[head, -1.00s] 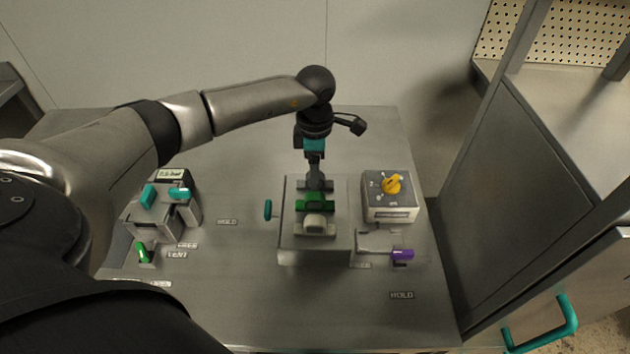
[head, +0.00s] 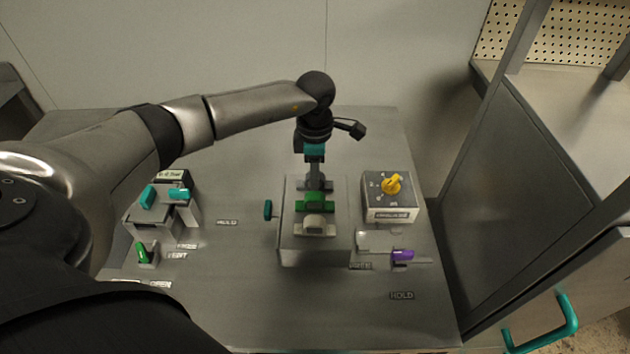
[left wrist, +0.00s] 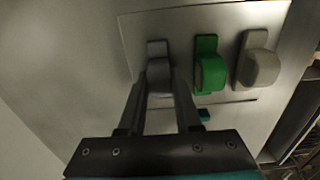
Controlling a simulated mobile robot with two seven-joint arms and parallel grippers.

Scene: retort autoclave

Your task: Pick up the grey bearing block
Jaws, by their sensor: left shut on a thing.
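The grey bearing block (left wrist: 158,72) is the dark grey one in a row with a green block (left wrist: 208,72) and a beige block (left wrist: 259,66). In the head view it is the rear one (head: 306,185), partly hidden by my gripper. My left gripper (head: 315,182) reaches down from above and is shut on it. In the left wrist view the fingers (left wrist: 159,92) stand on both sides of the block. The block appears to be at the top of the light metal box (head: 287,240); I cannot tell whether it is lifted clear. My right gripper is not in view.
Right of the metal box is a unit with a yellow knob (head: 392,184), and a purple handle (head: 403,255) in front of it. A teal knob (head: 268,210) is on the left. Further left are a bracket with teal handles (head: 179,194) and a green lever (head: 143,252).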

